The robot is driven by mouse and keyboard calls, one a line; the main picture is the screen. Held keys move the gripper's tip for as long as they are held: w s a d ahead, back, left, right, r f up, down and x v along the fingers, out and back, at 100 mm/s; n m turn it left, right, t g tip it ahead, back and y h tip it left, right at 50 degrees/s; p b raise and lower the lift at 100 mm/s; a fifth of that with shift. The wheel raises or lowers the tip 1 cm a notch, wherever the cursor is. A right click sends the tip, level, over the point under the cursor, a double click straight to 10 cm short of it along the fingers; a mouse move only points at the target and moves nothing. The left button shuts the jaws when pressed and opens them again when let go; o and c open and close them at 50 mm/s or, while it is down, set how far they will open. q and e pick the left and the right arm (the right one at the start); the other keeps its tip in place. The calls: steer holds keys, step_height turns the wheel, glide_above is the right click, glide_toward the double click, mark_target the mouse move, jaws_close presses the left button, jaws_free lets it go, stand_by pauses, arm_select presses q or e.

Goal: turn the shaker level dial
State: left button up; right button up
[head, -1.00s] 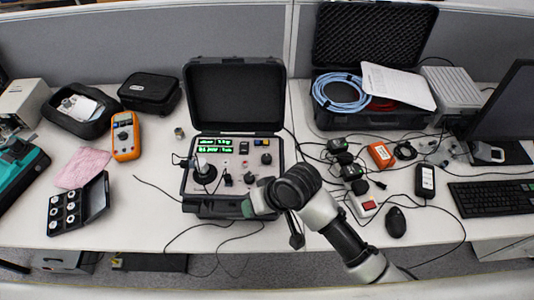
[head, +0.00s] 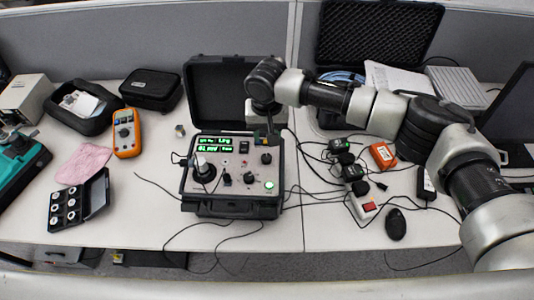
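The calibrator is an open black case (head: 232,208) with a grey control panel in the head view. Its panel carries a lit green display (head: 212,146), black knobs on the right, including one dial (head: 266,158) and a lower one (head: 248,178), and a lit green button (head: 269,185). I cannot read which knob is the shaker level dial. My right gripper (head: 265,136) points down over the panel's upper right corner, just above the upper right dial. Its fingers are small and dark; I cannot tell whether they are open or touch anything. My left gripper is not in view.
An orange multimeter (head: 126,133), a pink cloth (head: 83,165) and a black box of round parts (head: 66,207) lie to the left. A mouse (head: 396,224) lies near the front edge.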

mark_target(267, 157)
step_height(267, 157, down, 10)
steer(key=shift+f+p, duration=0.1)
steer(key=shift+p, duration=0.7)
steer(key=c, duration=0.6)
